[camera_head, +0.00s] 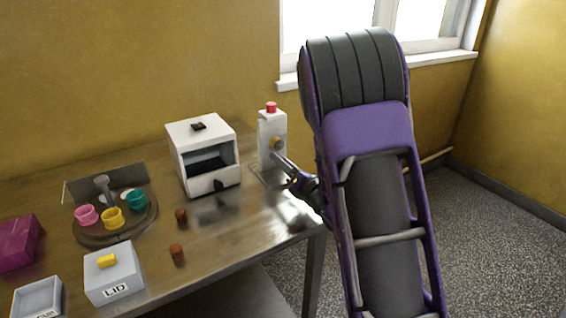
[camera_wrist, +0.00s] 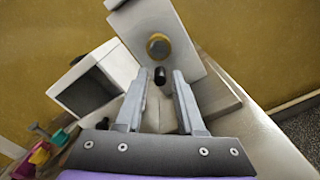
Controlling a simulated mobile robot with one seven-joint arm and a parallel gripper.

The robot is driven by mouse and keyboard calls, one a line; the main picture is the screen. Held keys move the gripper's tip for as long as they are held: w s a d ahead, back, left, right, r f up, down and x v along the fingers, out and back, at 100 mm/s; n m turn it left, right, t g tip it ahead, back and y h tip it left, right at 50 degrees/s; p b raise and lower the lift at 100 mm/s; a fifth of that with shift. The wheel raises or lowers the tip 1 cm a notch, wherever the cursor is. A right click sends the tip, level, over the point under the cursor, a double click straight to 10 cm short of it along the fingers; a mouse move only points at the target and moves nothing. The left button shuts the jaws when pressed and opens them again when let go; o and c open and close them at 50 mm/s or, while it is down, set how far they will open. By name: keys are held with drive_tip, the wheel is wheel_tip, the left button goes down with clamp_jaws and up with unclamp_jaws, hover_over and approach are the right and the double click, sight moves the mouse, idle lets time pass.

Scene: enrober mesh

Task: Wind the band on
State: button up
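A pale upright control box (camera_head: 265,130) stands at the right back of the table, with a red button (camera_head: 271,107) on top. A brass round knob (camera_head: 277,143) is on its front; the wrist view shows it as a brass disc (camera_wrist: 159,46) with a short black peg (camera_wrist: 159,76) below it. My gripper (camera_head: 278,158) reaches in from the right, just in front of the knob. In the wrist view my gripper (camera_wrist: 162,74) is open, one finger either side of the peg, with gaps showing. I cannot tell how deep the peg sits between the fingertips.
A white open-fronted machine (camera_head: 203,155) stands left of the control box. Two brown pieces (camera_head: 181,216) (camera_head: 177,254) lie in front. A round tray (camera_head: 90,237) holds coloured cups; a LID box (camera_head: 112,275), grey bin (camera_head: 38,300) and magenta box (camera_head: 18,243) are at left.

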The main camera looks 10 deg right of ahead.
sight(275, 140)
clamp_jaws()
drive_tip(key=m, duration=0.4)
drive_tip(key=a+r+m, duration=0.1)
drive_tip(key=m, duration=0.1)
drive_tip(key=shift+s+r, duration=0.1)
drive_tip(key=shift+s, duration=0.1)
drive_tip(key=m, duration=0.3)
drive_tip(key=r+m, duration=0.1)
drive_tip(key=m, duration=0.1)
drive_tip(key=shift+s+a+r+m, duration=0.1)
drive_tip(key=shift+m, duration=0.3)
drive_tip(key=m, duration=0.2)
drive_tip(key=r+m, duration=0.1)
drive_tip(key=m, duration=0.2)
drive_tip(key=shift+r, duration=0.15)
drive_tip(key=m, duration=0.3)
drive_tip(key=shift+d+r+m, duration=0.35)
drive_tip(key=shift+m, duration=0.05)
drive_tip(key=shift+w+d+r+m, duration=0.1)
drive_tip(key=shift+w+d+m, duration=0.05)
drive_tip(key=shift+m, duration=0.6)
drive_tip(key=shift+w+d+r+m, duration=0.1)
drive_tip(key=shift+m, duration=0.65)
